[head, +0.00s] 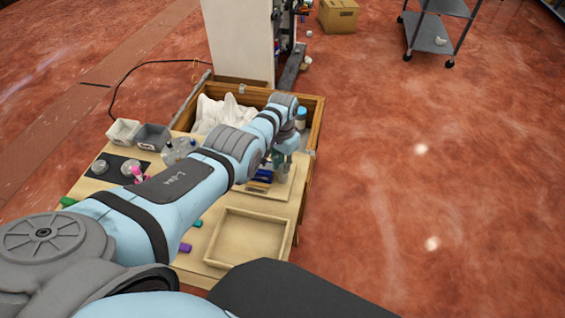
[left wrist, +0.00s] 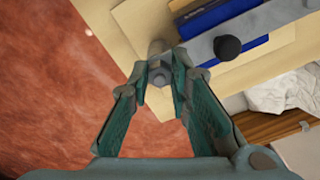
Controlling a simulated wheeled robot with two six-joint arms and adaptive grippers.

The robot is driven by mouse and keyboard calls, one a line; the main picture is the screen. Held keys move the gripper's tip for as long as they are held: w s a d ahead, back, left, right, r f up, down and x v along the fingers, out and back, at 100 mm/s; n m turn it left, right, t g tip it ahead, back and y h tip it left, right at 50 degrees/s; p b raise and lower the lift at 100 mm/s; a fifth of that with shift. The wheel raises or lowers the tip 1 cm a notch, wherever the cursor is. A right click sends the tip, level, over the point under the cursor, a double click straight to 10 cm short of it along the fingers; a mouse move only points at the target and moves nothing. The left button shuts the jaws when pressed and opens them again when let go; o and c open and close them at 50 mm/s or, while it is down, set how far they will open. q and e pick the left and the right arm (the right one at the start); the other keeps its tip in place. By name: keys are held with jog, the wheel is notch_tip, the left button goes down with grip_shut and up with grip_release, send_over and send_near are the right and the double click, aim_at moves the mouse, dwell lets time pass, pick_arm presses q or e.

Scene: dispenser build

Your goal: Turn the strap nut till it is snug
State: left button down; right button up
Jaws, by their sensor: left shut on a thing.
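In the left wrist view, a grey nut (left wrist: 159,75) sits between the teal fingertips of my left gripper (left wrist: 160,79), which is shut on it. A grey stud end (left wrist: 156,48) shows just beyond the nut. A grey metal strap (left wrist: 268,17) crosses over a blue block (left wrist: 246,48), with a round black knob (left wrist: 228,47) on it. Whether the nut bears on the strap cannot be told. In the head view, my left gripper (head: 281,163) points down at the blue block (head: 262,177), and the nut is hidden there. My right gripper is not in view.
The block is on a pale board (head: 277,191) on the wooden bench. An empty shallow tray (head: 248,238) lies at the front. Two small bins (head: 123,131) stand at the left. White cloth (head: 222,112) lies behind my arm. Red floor is open to the right.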

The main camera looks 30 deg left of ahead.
aim_at(282, 166)
pick_arm(q)
jog(key=shift+m, duration=0.5)
jog(key=c, duration=1.5)
grip_release()
jog(key=shift+w+r, duration=0.1)
jog(key=shift+r, duration=0.25)
notch_tip(282, 166, up, 11)
jog(key=shift+r, duration=0.15)
jog(key=shift+a, duration=0.1)
